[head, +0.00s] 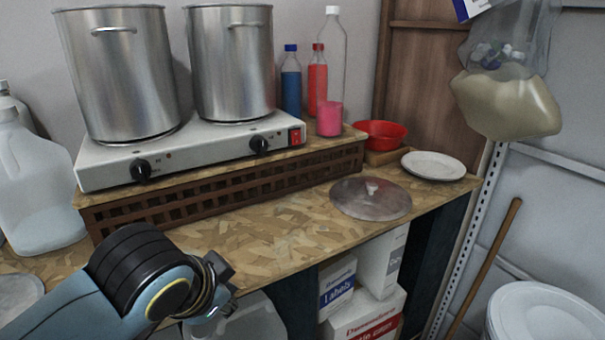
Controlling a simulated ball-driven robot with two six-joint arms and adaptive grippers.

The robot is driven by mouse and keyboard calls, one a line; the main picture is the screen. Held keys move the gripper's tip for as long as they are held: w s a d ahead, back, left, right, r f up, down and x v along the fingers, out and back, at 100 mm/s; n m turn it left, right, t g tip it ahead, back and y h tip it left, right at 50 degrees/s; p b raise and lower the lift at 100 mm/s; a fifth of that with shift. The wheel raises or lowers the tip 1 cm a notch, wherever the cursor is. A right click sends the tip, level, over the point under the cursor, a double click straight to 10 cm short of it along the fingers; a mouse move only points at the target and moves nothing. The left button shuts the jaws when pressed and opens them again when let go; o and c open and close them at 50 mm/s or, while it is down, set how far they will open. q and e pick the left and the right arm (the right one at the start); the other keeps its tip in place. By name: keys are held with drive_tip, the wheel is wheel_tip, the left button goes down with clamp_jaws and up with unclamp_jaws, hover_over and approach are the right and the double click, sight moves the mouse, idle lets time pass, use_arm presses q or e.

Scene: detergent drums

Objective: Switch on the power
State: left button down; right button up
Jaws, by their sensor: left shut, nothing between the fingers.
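A white two-burner hot plate (205,150) stands on a brown slatted crate on the worktop. A red power switch (296,136) sits at the right end of its front panel; its position is too small to tell. Two black knobs show on the panel, the left knob (141,171) and the right knob (260,145). My left gripper (226,283) is shut and empty, low in front of the worktop's edge, below and left of the switch and apart from it. My right gripper is not in view.
Two steel pots, a left pot (118,75) and a right pot (231,62), stand on the hot plate. Bottles and a pink cup (329,119) stand right of it. A glass lid (371,198), red bowl (380,134) and white plate (433,166) lie further right. The worktop's front middle is clear.

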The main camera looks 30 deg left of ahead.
use_arm(q)
drive_tip(key=w+a+r+m+t+y, duration=0.1)
drive_tip(key=w, duration=0.3)
drive_tip(key=w+a+r+m+t+y, duration=0.1)
drive_tip(key=w+r+t, duration=0.1)
drive_tip(key=w, duration=0.2)
drive_tip(key=w+a+r+m+t+y, duration=0.1)
drive_tip(key=w+r+m, duration=0.1)
drive_tip(key=w, duration=0.2)
drive_tip(key=shift+w+a+r+t, duration=0.15)
drive_tip(key=shift+a+r+t, duration=0.05)
drive_tip(key=shift+t, duration=0.2)
drive_tip(key=w+d+r+m+t, duration=0.2)
drive_tip(key=w+r+m+t, duration=0.3)
drive_tip(key=w, duration=0.4)
drive_tip(key=shift+d+r+m+p, duration=0.35)
drive_tip(key=shift+r+m+p, duration=0.1)
drive_tip(key=shift+r+m, duration=0.5)
